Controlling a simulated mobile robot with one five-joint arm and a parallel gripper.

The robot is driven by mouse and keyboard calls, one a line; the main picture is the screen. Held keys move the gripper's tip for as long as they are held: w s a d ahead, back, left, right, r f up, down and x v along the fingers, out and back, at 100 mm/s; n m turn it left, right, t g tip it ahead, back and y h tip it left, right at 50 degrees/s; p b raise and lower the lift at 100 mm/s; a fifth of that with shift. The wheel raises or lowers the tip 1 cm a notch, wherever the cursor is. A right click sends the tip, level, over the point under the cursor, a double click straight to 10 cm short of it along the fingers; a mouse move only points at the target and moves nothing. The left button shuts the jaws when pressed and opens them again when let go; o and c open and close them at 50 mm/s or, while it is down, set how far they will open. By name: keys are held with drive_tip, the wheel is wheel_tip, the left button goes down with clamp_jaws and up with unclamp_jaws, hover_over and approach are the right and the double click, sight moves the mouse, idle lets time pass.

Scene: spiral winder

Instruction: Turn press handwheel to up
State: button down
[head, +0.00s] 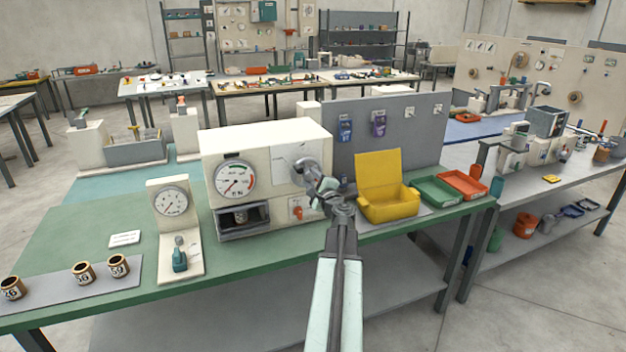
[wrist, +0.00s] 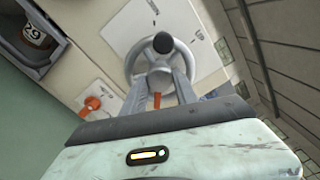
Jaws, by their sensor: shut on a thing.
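The press (head: 262,145) is a cream box on the green bench, with a round dial (head: 235,179) on its front. Its grey handwheel (head: 308,170) sits at the right of the front face. In the wrist view the handwheel (wrist: 136,58) shows its rim, spokes and a black knob (wrist: 163,43) near the top of the picture. My gripper (head: 326,188) is at the wheel, and in the wrist view its fingers (wrist: 160,84) are shut on the lower part of the wheel. The exact contact is partly hidden by the fingers.
An orange knob (wrist: 92,103) is on the panel beside the wheel. A numbered part (wrist: 33,35) sits in the press opening. A yellow open box (head: 388,208) stands close to the right of my arm. A gauge stand (head: 171,225) is left of the press.

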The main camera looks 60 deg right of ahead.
drive_tip(key=n, duration=0.7)
drive_tip(key=shift+s, duration=0.1)
drive_tip(key=n, duration=0.6)
drive_tip(key=shift+n, duration=0.4)
drive_tip(key=n, duration=0.6)
drive_tip(key=shift+a, duration=0.1)
drive_tip(key=n, duration=0.6)
drive_tip(key=shift+r+n, duration=0.1)
drive_tip(key=shift+n, duration=0.2)
drive_tip(key=c, duration=1)
unclamp_jaws()
drive_tip(key=shift+o, duration=0.2)
